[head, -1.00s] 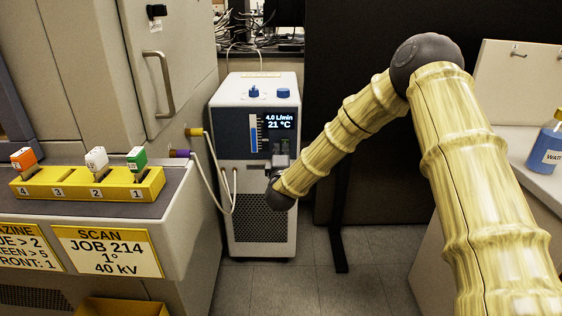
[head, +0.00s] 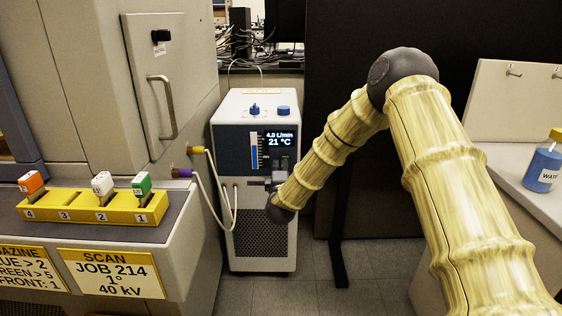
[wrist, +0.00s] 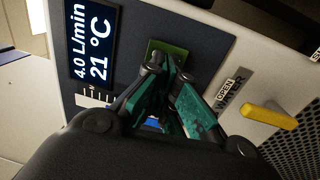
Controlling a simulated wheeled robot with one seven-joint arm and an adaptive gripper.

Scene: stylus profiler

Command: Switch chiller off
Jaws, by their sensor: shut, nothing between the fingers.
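The chiller (head: 262,262) is a white cabinet with a dark blue front panel. Its lit display (head: 280,138) reads 4.0 L/min and 21 °C, and it also shows in the wrist view (wrist: 92,45). A green switch (wrist: 168,50) sits on the panel beside the display in the wrist view, partly hidden by the fingertips. My gripper (wrist: 172,80) is shut and empty, its teal fingers pointing at the panel right by the switch. I cannot tell whether they touch it. In the head view my gripper (head: 274,181) is in front of the panel's lower part.
A yellow lever (wrist: 270,115) by an OPEN WATER label is close to my fingers. Hoses (head: 212,190) run from the chiller to the left cabinet. A yellow rack (head: 95,208) stands at left, a blue bottle (head: 543,165) on the right bench.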

